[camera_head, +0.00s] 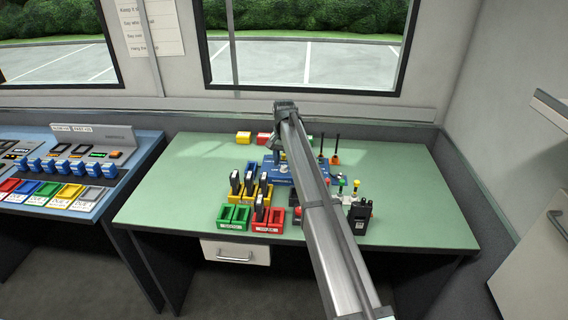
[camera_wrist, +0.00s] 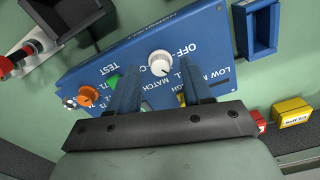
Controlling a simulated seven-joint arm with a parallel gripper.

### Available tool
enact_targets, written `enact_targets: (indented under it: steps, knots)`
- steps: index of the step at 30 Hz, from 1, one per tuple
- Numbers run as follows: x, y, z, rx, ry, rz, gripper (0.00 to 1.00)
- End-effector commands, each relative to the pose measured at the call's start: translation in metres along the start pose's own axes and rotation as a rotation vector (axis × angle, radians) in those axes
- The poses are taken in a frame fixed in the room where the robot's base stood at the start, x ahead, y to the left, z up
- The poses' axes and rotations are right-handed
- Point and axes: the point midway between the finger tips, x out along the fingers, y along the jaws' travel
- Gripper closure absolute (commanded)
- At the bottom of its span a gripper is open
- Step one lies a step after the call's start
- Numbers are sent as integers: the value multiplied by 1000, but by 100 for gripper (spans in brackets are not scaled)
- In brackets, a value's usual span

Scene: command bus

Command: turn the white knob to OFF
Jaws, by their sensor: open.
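The white knob (camera_wrist: 161,63) sits on a blue panel (camera_wrist: 128,55) in the wrist view. White lettering around it includes OFF, LOW, MATCH and TEST. I cannot clearly tell which label the knob's pointer faces. My gripper (camera_wrist: 162,68) is open, with one blue finger on each side of the knob. I cannot tell whether either finger touches it. In the head view the blue panel (camera_head: 270,166) stands mid-table under my gripper, and my arm hides part of it. The knob is too small to make out there.
An orange knob (camera_wrist: 88,95) sits on the same panel. On the green table (camera_head: 400,190) are red, green and yellow bins with black items in front of the panel, and a black radio-like device (camera_head: 359,216) at right. The table's right side is clear.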

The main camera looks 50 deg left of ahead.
Motion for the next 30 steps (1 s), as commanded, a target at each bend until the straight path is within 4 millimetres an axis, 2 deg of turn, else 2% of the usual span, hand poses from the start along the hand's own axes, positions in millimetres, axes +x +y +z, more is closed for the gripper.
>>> enact_targets:
  steps: [5, 14, 30]
  knots:
    - [10, 0, 0, 0, 0, 0, 50]
    - [11, 0, 0, 0, 0, 0, 50]
    - [11, 0, 0, 0, 0, 0, 100]
